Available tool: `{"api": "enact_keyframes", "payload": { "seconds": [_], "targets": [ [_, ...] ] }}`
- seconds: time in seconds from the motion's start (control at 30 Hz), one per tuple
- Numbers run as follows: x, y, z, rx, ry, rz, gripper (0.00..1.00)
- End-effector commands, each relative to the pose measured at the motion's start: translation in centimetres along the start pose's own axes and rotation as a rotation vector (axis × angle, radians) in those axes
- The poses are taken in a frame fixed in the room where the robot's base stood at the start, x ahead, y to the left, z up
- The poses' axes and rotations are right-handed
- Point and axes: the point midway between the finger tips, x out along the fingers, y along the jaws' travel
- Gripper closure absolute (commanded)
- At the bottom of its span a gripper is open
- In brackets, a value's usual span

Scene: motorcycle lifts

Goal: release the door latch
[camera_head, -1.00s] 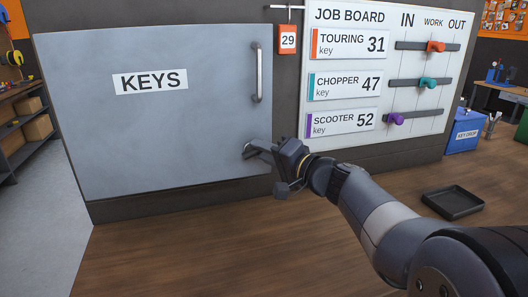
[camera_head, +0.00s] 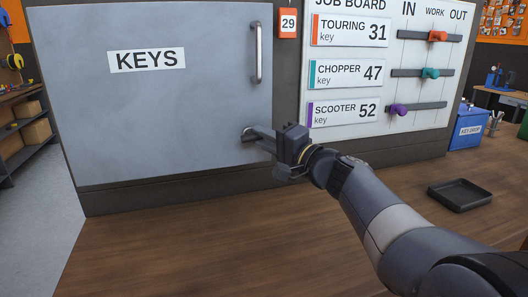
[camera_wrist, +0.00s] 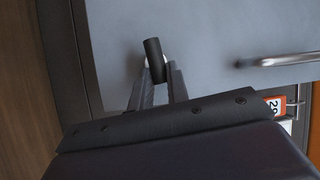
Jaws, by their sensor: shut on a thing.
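The grey cabinet door (camera_head: 165,120) labelled KEYS (camera_head: 147,59) looks closed. Its latch (camera_head: 249,134) is a small dark lever on a round light base at the door's lower right. In the wrist view the latch lever (camera_wrist: 153,55) is a dark cylinder between my fingertips, tilted slightly. My gripper (camera_head: 262,137) reaches in from the right and is shut on the lever; the fingers partly hide it in the head view. In the wrist view my gripper (camera_wrist: 158,78) has both fingers against the lever's sides. The vertical door handle (camera_head: 259,52) is above the latch, untouched.
The job board (camera_head: 385,70) with coloured sliders is right of the door. An orange tag marked 29 (camera_head: 288,23) hangs between them. A black tray (camera_head: 460,195) lies on the wooden bench (camera_head: 230,240). A blue key drop box (camera_head: 467,128) stands farther right. The bench front is clear.

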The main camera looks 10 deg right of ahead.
Motion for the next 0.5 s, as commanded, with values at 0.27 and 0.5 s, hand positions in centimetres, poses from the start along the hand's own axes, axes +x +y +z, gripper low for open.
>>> {"api": "enact_keyframes", "payload": {
  "seconds": [0.27, 0.5],
  "targets": [
    [-0.06, 0.67, 0.18, 0.102, 0.022, -0.055, 1.0],
    [-0.03, 0.33, 0.12, 0.128, 0.027, -0.067, 1.0]
  ]
}}
